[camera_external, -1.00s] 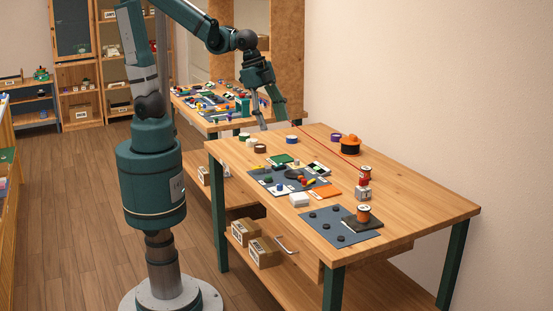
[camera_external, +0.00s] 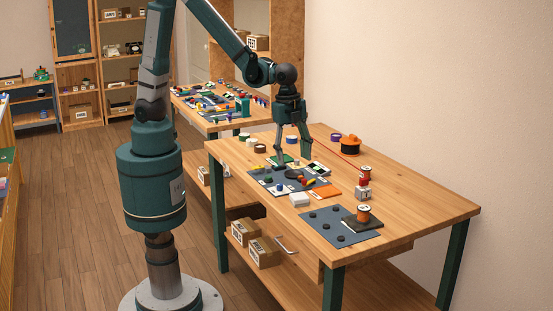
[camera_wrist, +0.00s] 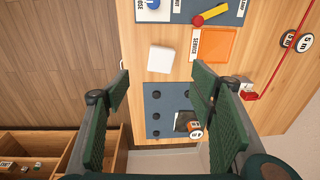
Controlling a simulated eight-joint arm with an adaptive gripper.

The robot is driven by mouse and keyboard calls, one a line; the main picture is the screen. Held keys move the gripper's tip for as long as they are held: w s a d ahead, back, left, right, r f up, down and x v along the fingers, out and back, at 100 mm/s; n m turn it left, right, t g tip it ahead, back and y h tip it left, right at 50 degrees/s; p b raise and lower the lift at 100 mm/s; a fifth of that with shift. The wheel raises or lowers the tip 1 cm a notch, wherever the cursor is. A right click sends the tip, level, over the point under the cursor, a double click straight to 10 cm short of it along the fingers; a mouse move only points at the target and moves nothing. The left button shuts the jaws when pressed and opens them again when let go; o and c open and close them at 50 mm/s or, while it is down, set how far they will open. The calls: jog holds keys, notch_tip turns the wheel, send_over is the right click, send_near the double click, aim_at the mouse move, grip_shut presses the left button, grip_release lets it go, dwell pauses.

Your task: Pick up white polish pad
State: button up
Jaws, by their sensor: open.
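The white polish pad (camera_external: 299,200) looks like a small white block lying on the wooden table near its front edge. It also shows in the wrist view (camera_wrist: 161,58), on bare wood between the grey mats. My gripper (camera_external: 294,158) is open and empty, pointing down above the dark mat with small parts, farther back than the pad in the external view. In the wrist view the pad lies beyond the fingertips, in line with the gap between the two fingers (camera_wrist: 160,92). Nothing hides the pad in the wrist view.
A grey mat with black round pieces (camera_external: 326,236) and an orange-topped spool (camera_external: 363,213) lie nearer the table's front. An orange tray (camera_external: 327,192) is right of the pad. Red and white blocks (camera_external: 363,185) stand farther right. Bare wood surrounds much of the pad.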

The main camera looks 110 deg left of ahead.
jog(key=m+g, duration=0.1)
jog(key=m, duration=0.1)
send_over(299, 196)
notch_tip(299, 196, down, 8)
jog(key=shift+a, duration=0.1)
jog(key=shift+f+b, duration=0.1)
jog(key=shift+b, duration=0.2)
jog(key=shift+f, duration=1.2)
jog(key=shift+f, duration=0.15)
jog(key=shift+a+f+b, duration=0.1)
jog(key=shift+f+b, duration=0.5)
jog(key=shift+f, duration=1.85)
jog(key=c, duration=1)
